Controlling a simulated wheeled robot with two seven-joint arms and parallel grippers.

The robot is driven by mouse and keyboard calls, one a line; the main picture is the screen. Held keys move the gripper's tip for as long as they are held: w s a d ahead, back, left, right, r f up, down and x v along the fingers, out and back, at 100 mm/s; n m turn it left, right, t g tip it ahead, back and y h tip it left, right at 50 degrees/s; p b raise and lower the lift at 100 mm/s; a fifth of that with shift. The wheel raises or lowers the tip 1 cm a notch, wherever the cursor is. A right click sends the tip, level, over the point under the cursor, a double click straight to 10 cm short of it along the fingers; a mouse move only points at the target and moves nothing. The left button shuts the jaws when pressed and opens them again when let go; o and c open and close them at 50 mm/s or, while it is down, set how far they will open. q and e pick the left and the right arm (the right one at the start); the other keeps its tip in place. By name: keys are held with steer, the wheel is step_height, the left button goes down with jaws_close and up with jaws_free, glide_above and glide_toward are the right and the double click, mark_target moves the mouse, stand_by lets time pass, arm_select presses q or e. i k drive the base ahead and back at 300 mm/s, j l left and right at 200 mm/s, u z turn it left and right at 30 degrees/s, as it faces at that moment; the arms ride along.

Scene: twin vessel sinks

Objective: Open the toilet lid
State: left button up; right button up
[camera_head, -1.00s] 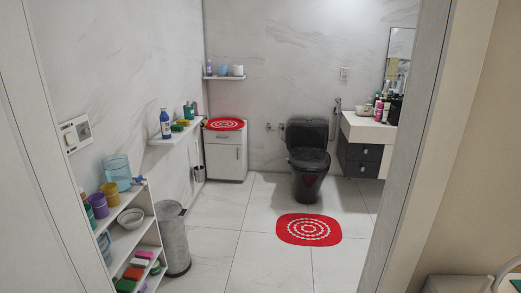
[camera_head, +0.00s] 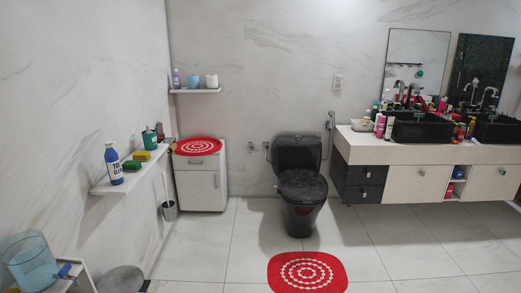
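A black toilet (camera_head: 301,215) stands against the back wall, near the middle of the head view. Its dark lid (camera_head: 302,185) lies down flat over the bowl, and the black tank (camera_head: 297,152) rises behind it. The toilet is some distance ahead of me across the floor. Neither of my grippers shows in the head view.
A red mat (camera_head: 306,271) lies on the floor before the toilet. A white cabinet (camera_head: 204,183) stands to its left. A vanity counter (camera_head: 420,151) with two black sinks juts out at right. A wall shelf (camera_head: 130,172) and a bin (camera_head: 121,279) are at left.

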mark_target(307, 187)
steer(key=i+z, duration=0.5)
steer(key=i, duration=0.3)
steer(key=i+j+z, duration=0.2)
steer(key=i+z, duration=0.3)
steer(key=i, duration=0.35)
